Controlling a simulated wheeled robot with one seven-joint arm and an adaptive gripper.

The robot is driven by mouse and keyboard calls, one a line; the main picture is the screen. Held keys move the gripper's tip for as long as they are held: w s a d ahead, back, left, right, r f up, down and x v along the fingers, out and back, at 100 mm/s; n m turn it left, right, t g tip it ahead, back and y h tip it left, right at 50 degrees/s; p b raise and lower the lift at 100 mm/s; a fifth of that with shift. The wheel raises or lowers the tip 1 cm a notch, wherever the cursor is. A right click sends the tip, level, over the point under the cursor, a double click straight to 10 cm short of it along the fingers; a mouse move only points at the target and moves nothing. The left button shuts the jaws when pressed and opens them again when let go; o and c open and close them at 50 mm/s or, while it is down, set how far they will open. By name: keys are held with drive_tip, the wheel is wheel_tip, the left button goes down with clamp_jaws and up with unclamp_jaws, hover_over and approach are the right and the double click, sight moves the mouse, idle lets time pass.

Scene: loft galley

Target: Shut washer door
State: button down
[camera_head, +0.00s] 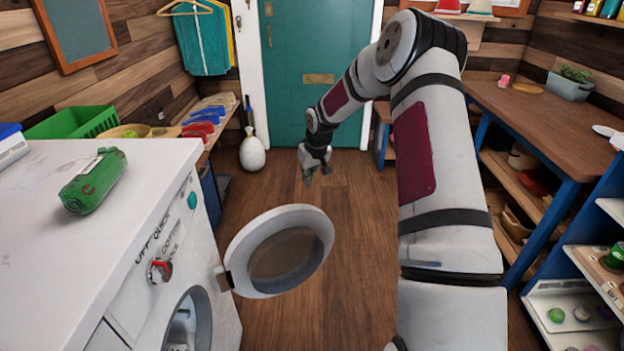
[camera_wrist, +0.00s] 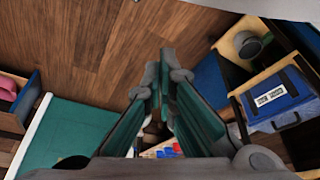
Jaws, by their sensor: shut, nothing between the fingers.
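The white washer (camera_head: 110,225) stands at the left, its front facing right. Its round door (camera_head: 243,246), a white ring with a dark glass, is swung wide open on its hinge and sticks out over the floor. The drum opening (camera_head: 190,325) shows at the bottom edge. My gripper (camera_head: 317,178) is beyond the door, above the wooden floor in front of the teal entrance door, touching nothing that I can see. In the wrist view my gripper (camera_wrist: 160,62) has its fingers together and empty. The washer door does not show in the wrist view.
A green bottle-like item (camera_head: 94,181) lies on the washer top. A shelf bench with shoes (camera_head: 205,125) runs along the left wall. A white vase-shaped thing (camera_head: 252,152) stands on the floor. A wooden-topped workbench (camera_head: 545,118) is at the right. The floor between is clear.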

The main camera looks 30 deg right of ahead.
wheel_tip(320, 180, down, 7)
drive_tip(key=s+b, duration=0.1)
drive_tip(key=shift+s+a+r, duration=0.2)
drive_tip(key=shift+s+a, duration=0.05)
drive_tip(key=shift+s, duration=0.05)
idle(0.5)
